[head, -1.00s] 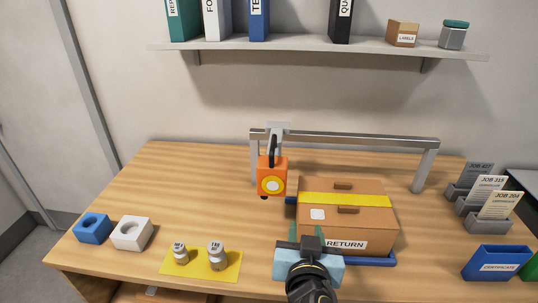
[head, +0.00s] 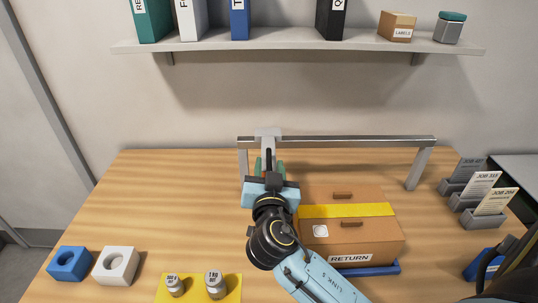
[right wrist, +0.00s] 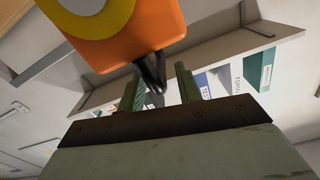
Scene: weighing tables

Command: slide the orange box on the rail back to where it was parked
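The orange box (right wrist: 130,35) with a yellow disc fills the upper left of the right wrist view, which looks upside down. In the head view my right gripper hides it. Its black handle (right wrist: 153,70) lies between my right fingers in the wrist view, with a gap to at least one finger. My right gripper (head: 269,167) is open at the rail's left end, just below the grey carriage (head: 267,133). The grey rail (head: 340,141) runs rightward over the table. My left gripper is not in view.
A brown carton (head: 365,240) marked RETURN sits on a blue tray (head: 385,269) right of my gripper. Weights stand on a yellow mat (head: 232,288) at the front. Blue (head: 69,263) and white (head: 116,266) blocks are front left. A shelf (head: 300,47) hangs behind.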

